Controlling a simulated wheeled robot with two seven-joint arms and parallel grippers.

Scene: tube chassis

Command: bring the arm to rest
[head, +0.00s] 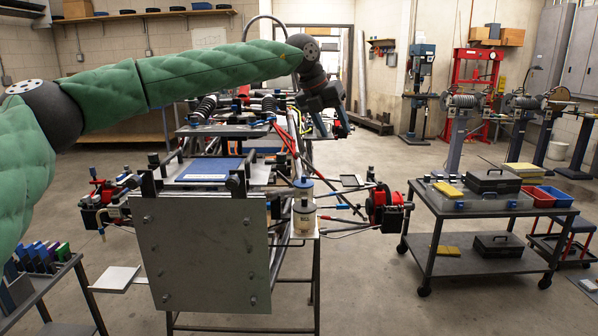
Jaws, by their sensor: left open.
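My left arm, in green padded sleeves, comes in from the left edge and reaches across the upper part of the head view. My left gripper (332,124) hangs at its end, pointing down, above the far right part of the tube chassis (312,190). The gripper is open, and I see nothing held between its fingers. Whether the fingertips touch anything on the chassis behind them, I cannot tell. My right gripper is not in view.
A grey front plate (205,255) and a blue panel (208,170) are on the chassis. A container (304,217) stands beside the plate. A cart (475,262) with boxes stands right. A rack (42,258) with coloured items stands at lower left. Open floor lies between chassis and cart.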

